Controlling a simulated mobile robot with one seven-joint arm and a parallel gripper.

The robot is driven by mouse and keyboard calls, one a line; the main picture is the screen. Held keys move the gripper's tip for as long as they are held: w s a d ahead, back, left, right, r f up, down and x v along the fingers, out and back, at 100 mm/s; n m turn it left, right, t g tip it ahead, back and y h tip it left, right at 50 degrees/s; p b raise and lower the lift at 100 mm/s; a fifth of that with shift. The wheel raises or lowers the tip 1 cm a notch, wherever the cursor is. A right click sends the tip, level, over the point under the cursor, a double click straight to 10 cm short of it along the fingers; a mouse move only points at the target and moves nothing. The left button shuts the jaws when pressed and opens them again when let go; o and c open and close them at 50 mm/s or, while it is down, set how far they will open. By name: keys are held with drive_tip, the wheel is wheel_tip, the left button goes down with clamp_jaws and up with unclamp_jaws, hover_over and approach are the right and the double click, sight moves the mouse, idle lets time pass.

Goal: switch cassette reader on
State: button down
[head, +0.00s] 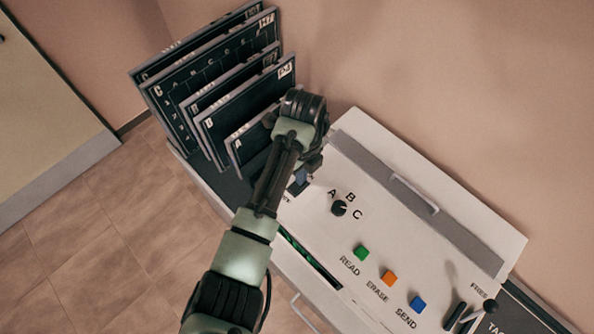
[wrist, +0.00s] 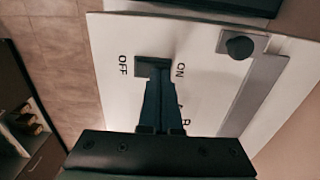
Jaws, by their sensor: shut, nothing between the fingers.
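The cassette reader (head: 310,215) is a white console with a dark power switch (wrist: 150,66) between the words OFF and ON, seen in the wrist view. OFF is left of the switch and ON is right of it in that view. My gripper (wrist: 157,88) is shut and empty, with its fingertips at the switch's lower edge in the picture. I cannot tell whether they touch it, nor which way the switch is set. In the head view my arm hides most of the switch area.
The console carries a black A-B-C knob (head: 340,208), a green READ button (head: 361,252), an orange ERASE button (head: 388,278) and a blue SEND button (head: 417,304). Black levers (head: 490,306) stand at the lower right. Dark upright panels (head: 245,105) stand close behind my wrist.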

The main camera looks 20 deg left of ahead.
drive_tip(key=shift+s+f, duration=0.1)
drive_tip(key=shift+f, duration=0.25)
wheel_tip(320, 180, up, 7)
drive_tip(key=p, duration=0.6)
drive_tip(key=shift+r+p, duration=0.1)
drive_tip(key=shift+p, duration=0.2)
idle(0.5)
